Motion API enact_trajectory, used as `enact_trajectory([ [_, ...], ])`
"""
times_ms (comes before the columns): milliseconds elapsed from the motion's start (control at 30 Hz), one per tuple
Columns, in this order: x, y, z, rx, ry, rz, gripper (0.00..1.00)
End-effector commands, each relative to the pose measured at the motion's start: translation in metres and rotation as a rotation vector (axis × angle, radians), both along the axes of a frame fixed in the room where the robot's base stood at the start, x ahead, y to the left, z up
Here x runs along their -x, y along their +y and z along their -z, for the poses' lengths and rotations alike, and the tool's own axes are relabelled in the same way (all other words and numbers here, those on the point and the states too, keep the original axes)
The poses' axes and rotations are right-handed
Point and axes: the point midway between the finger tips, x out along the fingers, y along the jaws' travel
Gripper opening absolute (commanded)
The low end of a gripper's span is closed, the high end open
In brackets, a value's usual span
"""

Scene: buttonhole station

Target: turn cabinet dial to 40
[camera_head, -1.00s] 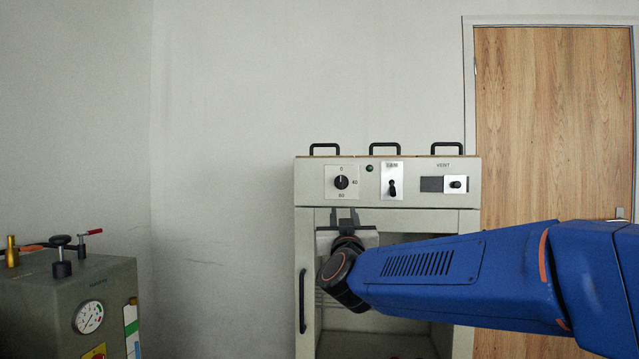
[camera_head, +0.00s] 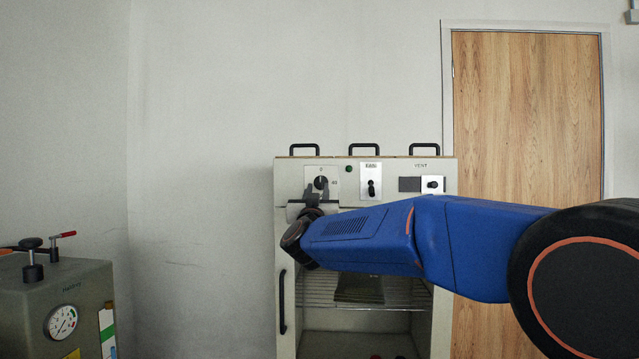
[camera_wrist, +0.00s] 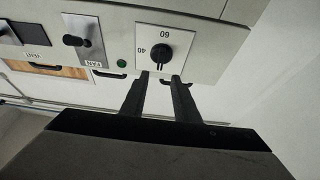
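The cabinet dial is a black round knob (camera_head: 321,183) on a white plate at the upper left of the cabinet front. In the head view 0 is above it and 40 to its right. The wrist view shows the panel upside down, with the knob (camera_wrist: 160,46), 40 to its left and 60 above. The knob's pale mark appears to be on the 0 side, but it is small. My gripper (camera_head: 322,193) is open at the dial's lower side. In the wrist view its fingertips (camera_wrist: 163,77) are apart with nothing between them, just short of the knob.
The open shelf (camera_head: 400,295) of the cabinet lies below my arm. A grey machine with a gauge (camera_head: 61,322) stands at the left.

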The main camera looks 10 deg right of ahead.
Motion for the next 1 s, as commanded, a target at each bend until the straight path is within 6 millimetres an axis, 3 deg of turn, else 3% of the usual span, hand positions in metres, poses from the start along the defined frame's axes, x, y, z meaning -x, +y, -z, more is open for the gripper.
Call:
enact_trajectory([
  [200, -0.034, -0.012, -0.013, 0.000, 0.001, 0.002, 0.28],
  [400, -0.054, -0.018, -0.022, 0.000, 0.001, 0.000, 0.28],
  [833, -0.061, -0.020, -0.026, 0.000, 0.001, 0.000, 0.28],
  [867, -0.061, -0.020, -0.026, 0.000, 0.001, 0.000, 0.26],
  [967, -0.061, -0.020, -0.026, 0.000, 0.001, 0.000, 0.02],
  [1000, -0.061, -0.020, -0.026, 0.000, 0.001, 0.000, 0.00],
])
